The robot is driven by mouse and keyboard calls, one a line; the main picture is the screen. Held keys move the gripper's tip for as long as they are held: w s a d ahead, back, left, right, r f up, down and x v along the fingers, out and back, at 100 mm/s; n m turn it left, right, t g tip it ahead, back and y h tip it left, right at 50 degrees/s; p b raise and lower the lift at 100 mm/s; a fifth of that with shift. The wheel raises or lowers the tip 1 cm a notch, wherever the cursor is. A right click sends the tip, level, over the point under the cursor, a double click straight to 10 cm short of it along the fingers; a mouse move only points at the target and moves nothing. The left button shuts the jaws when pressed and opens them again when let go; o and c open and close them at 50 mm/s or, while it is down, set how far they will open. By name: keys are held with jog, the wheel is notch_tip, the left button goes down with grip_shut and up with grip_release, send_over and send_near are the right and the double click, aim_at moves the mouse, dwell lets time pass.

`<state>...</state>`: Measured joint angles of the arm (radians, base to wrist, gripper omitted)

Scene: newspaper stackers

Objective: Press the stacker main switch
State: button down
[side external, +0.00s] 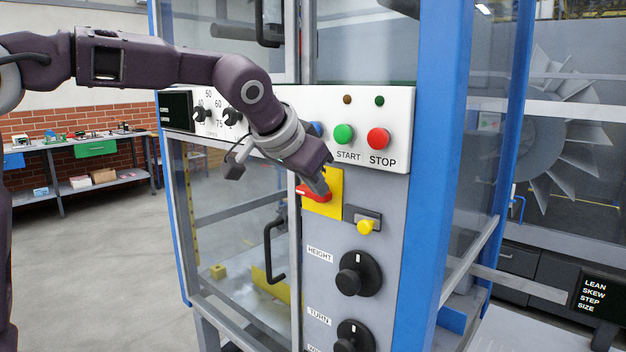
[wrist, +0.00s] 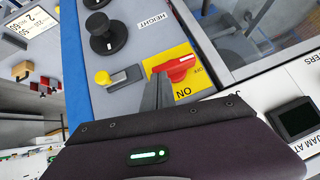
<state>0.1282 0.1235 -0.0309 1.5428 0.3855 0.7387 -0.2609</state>
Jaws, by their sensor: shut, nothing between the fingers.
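The main switch is a red rotary handle (side external: 311,194) on a yellow plate (side external: 333,206), on the grey front panel below the START and STOP buttons. In the wrist view the red handle (wrist: 178,68) lies across the yellow plate (wrist: 188,88), with the word ON printed near the fingers. My gripper (side external: 323,190) is shut and empty, pointing down at the plate. In the wrist view its fingertips (wrist: 159,76) are beside the left end of the red handle. I cannot tell whether they touch it. The gripper hides part of the handle and plate in the side view.
A black HEIGHT knob (side external: 357,273) is lower down. Green START (side external: 343,134) and red STOP (side external: 378,139) buttons are above. A black door handle (side external: 272,250) is on the left.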

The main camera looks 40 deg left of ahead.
aim_at(339, 223)
jog(key=shift+d+f+m+t+y, duration=0.1)
jog(key=shift+f+m+t+y, duration=0.55)
jog(key=shift+f+m+y, duration=0.9)
jog(key=shift+d+f+m+t+y, duration=0.1)
jog(key=shift+f+m+t+y, duration=0.4)
jog(key=shift+m+y, duration=1.15)
jog(key=shift+d+f+m+t+y, duration=0.1)
jog(key=shift+f+m+t+y, duration=0.75)
jog(key=shift+y, duration=1.45)
jog(key=shift+f, duration=0.1)
jog(key=d, duration=0.4)
jog(key=shift+d, duration=0.2)
jog(key=v, duration=0.9)
jog(key=shift+s, duration=0.35)
jog(key=shift+d, duration=0.15)
